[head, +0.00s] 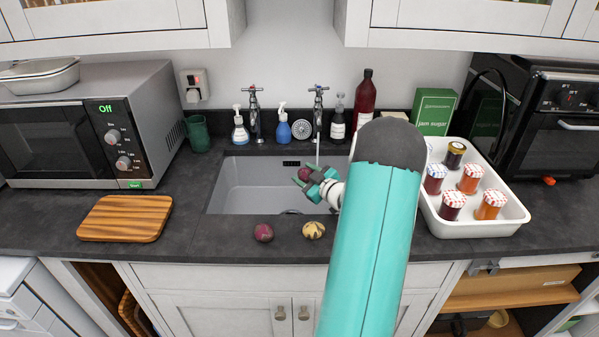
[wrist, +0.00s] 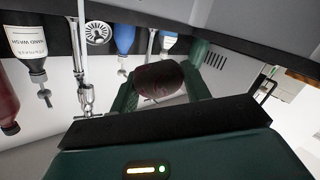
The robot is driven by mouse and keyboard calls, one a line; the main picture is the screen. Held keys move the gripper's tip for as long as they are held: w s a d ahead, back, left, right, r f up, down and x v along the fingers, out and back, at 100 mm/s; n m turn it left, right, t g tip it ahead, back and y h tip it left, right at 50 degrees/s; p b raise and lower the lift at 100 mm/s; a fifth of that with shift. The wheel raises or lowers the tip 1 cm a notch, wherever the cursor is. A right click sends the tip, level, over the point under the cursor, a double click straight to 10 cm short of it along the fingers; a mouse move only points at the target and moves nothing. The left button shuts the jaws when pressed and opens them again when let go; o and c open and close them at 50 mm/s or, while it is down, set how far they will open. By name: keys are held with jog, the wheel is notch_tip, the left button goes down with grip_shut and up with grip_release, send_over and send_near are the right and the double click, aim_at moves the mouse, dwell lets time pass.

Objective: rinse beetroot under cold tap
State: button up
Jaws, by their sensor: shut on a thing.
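My gripper (head: 312,180) is shut on a dark red beetroot (head: 304,173) and holds it over the grey sink (head: 240,185). The beetroot also shows between the green fingers in the wrist view (wrist: 158,82). The right-hand tap (head: 318,102) stands behind the sink, with a thin pale stream below its spout. In the upside-down wrist view, the tap (wrist: 86,98) and stream appear to the left of the beetroot, apart from it in the picture. I cannot tell whether water touches it. The left-hand tap (head: 254,112) shows no clear stream.
Another beetroot (head: 263,233) and a brown-patched yellowish vegetable (head: 313,230) lie on the front counter. A white tray (head: 474,229) of jars stands right, a wooden board (head: 125,218) left. Soap bottles (head: 282,127) and a dark red bottle (head: 364,98) line the back.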

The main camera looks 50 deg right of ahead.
aim_at(309, 170)
jog(key=shift+w+d+f, duration=0.15)
jog(key=shift+d+f, duration=0.15)
jog(key=shift+d, duration=0.15)
jog(key=shift+a+r, duration=0.1)
jog(key=shift+r, duration=0.15)
jog(key=shift+d, duration=0.3)
jog(key=shift+w+d+f, duration=0.25)
jog(key=shift+d+f, duration=0.1)
jog(key=shift+d, duration=0.25)
jog(key=shift+w+d, duration=0.2)
jog(key=shift+d, duration=0.25)
jog(key=w+d+f, duration=0.2)
jog(key=w+d, duration=0.2)
jog(key=d, duration=0.5)
jog(key=shift+d, duration=0.15)
jog(key=shift+s, duration=0.25)
